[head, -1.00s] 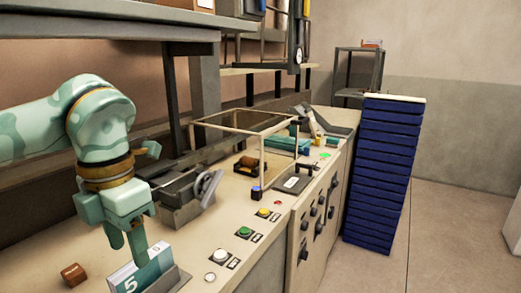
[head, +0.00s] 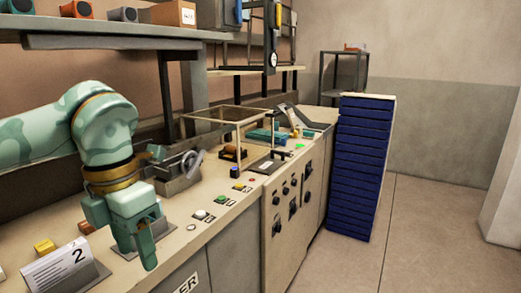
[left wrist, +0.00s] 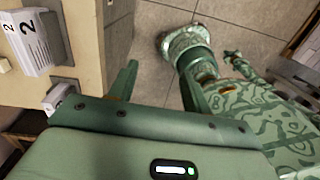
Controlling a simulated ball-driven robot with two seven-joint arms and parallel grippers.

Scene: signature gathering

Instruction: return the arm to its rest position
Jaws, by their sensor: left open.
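My left gripper (head: 146,248) is open in the head view, pointing down by the front edge of the counter (head: 222,222), with nothing visible between its fingers. The left arm comes in from the left, bent at the wrist. In the left wrist view the two green fingers (left wrist: 158,92) stand apart, with floor and parts of my own body beyond them. A white card marked 2 (head: 62,270) stands on the counter to the left of the gripper; it also shows in the left wrist view (left wrist: 30,38). My right gripper cannot be made out.
Several coloured buttons (head: 200,214) line the counter to the right of the gripper. A metal device (head: 180,175) and a glass-sided frame (head: 238,118) stand behind. A tall blue stack (head: 358,165) is past the counter. Floor (head: 425,225) at the right is clear.

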